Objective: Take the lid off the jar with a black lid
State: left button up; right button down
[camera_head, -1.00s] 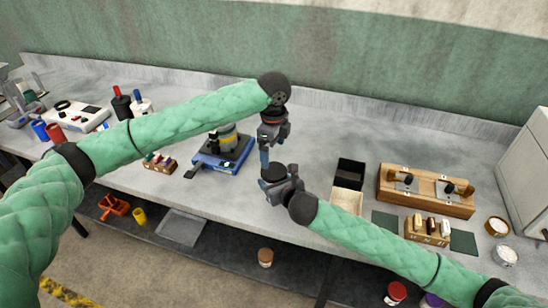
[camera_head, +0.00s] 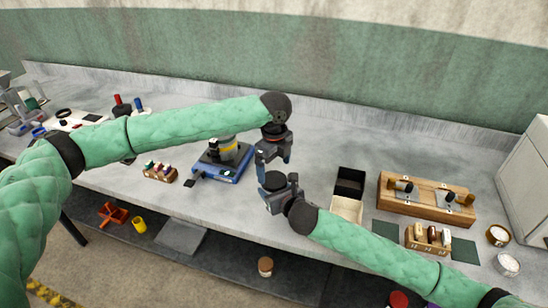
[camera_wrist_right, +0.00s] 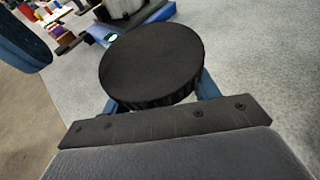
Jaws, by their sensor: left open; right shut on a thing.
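A round black lid (camera_head: 274,181) sits between the fingers of my right gripper (camera_head: 278,191), above the front part of the bench. In the right wrist view the lid (camera_wrist_right: 152,62) is a wide flat disc with a ribbed edge, with blue fingers (camera_wrist_right: 158,98) at both sides. The jar body under it is hidden, so I cannot tell whether the lid sits on a jar. My left gripper (camera_head: 275,161) is open and empty, pointing down just above and behind the lid, with a small gap.
A blue device (camera_head: 224,165) bearing a yellow-banded container (camera_head: 229,148) stands left of the grippers; my left arm partly covers it. A small rack (camera_head: 160,172) is further left. A black box (camera_head: 349,182), a pale tray (camera_head: 346,209) and a wooden stand (camera_head: 428,198) are on the right.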

aim_at(274, 179)
pick_arm(q)
jog(key=shift+f, duration=2.15)
jog(key=c, duration=1.1)
jog(key=shift+o, duration=0.2)
jog(key=shift+n, duration=1.7)
pick_arm(e)
jog(key=shift+s+a, duration=0.1)
pick_arm(q)
jog(key=o, duration=1.1)
jog(key=shift+c, duration=0.2)
